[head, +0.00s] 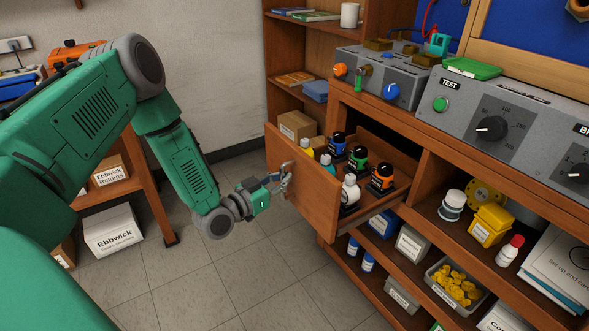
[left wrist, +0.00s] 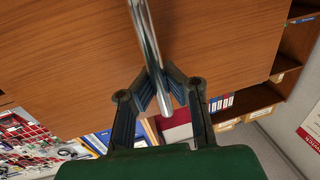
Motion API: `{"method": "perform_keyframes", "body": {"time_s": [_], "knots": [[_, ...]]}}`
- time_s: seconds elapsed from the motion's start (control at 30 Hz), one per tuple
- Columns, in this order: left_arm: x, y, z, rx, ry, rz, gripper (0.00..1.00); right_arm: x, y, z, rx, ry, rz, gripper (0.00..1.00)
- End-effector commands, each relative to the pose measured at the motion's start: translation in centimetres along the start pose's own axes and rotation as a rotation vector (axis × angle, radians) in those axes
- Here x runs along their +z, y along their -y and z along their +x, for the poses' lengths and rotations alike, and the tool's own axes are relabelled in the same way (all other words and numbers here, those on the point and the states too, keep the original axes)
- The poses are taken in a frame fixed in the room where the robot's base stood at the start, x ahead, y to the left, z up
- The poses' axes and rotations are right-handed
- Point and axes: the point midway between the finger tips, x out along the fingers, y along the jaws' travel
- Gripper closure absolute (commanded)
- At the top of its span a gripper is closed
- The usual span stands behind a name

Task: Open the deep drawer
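The deep drawer (head: 308,195) with its brown wooden front stands pulled out of the bench in the head view. Several bottles with black, orange, green, blue, white and yellow parts stand inside it. My left gripper (head: 277,183) is at the metal handle (head: 287,172) on the drawer front. In the left wrist view the dark fingers (left wrist: 160,86) close around the silver handle bar (left wrist: 146,38), which runs between them across the wooden front (left wrist: 220,40). My right gripper is in neither view.
Grey test units (head: 512,115) stand on the bench top. Open shelves (head: 380,268) below hold boxes, bottles and a bin of yellow parts (head: 457,285). A cart with cartons (head: 112,230) stands at left. The tiled floor (head: 255,265) before the drawer is clear.

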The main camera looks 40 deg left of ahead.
Motion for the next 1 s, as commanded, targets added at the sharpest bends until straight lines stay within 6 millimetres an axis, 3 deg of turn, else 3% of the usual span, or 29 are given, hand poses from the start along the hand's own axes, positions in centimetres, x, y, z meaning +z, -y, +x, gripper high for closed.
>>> {"method": "perform_keyframes", "body": {"time_s": [0.1, 0.4, 0.93, 1.0], "knots": [[0.3, 0.5, -2.3, -0.005, 0.019, -0.001, 1.0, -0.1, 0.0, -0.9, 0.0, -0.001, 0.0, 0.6], [0.5, 1.2, -5.9, -0.003, 0.018, -0.001, 1.0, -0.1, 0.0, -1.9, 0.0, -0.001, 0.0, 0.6], [0.6, 1.3, -6.7, -0.001, 0.017, -0.002, 1.0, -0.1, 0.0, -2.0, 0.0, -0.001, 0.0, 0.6], [0.6, 1.3, -6.7, -0.001, 0.016, -0.002, 0.77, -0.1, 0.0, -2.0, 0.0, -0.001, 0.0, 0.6]]}}
